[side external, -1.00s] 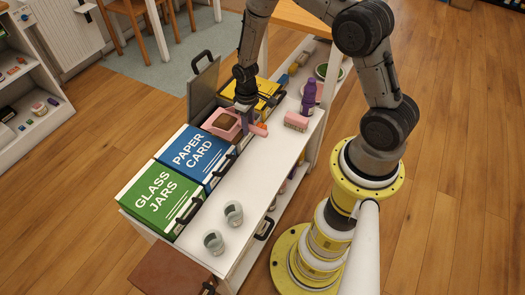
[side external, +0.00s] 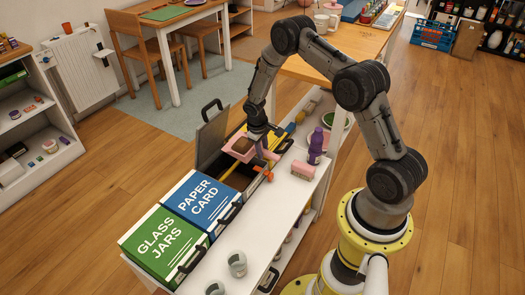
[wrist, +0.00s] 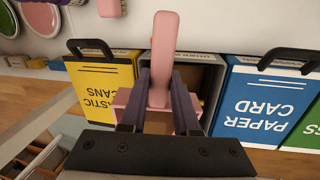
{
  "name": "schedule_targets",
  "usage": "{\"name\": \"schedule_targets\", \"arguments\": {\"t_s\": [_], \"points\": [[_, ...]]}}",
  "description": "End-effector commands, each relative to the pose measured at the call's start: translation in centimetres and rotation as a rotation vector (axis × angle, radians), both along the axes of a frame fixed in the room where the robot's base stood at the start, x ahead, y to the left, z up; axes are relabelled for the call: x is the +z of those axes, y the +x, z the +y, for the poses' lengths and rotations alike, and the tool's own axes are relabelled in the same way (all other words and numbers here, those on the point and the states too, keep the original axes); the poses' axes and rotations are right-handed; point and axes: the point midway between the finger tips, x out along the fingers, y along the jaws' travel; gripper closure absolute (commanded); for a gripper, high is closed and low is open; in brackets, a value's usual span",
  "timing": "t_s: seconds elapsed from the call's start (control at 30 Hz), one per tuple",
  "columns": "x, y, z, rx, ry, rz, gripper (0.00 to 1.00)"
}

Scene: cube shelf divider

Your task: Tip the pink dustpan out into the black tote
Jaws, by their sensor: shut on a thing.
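The pink dustpan (side external: 236,155) is held over the black tote, with brown contents (side external: 243,145) visible in its pan. My gripper (side external: 259,139) is shut on its handle; in the wrist view the pink handle (wrist: 163,50) stands between the dark fingers. The black tote (side external: 232,180) stands beside the blue box, its grey lid (side external: 211,142) raised at the back. Its opening shows below and in front of the dustpan. In the wrist view part of the tote (wrist: 210,75) shows behind the handle. Most of the pan is hidden there by my gripper.
The blue paper card box (side external: 203,203) and green glass jars box (side external: 163,243) stand on one side, a yellow box (wrist: 103,75) on the other. A pink brush (side external: 303,170), purple bottle (side external: 316,146) and glass cups (side external: 237,264) stand on the white top. An orange-handled item (side external: 262,175) lies by the tote.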

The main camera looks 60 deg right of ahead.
Motion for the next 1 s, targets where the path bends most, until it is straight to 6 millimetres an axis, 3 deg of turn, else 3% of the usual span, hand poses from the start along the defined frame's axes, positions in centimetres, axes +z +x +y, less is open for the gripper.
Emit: {"name": "schedule_targets", "arguments": {"t_s": [0.47, 1.0], "points": [[0.7, 0.3, 0.8, 0.007, -0.292, 0.025, 1.0], [0.4, 0.4, 2.8, 0.007, -0.903, 0.082, 1.0]]}}
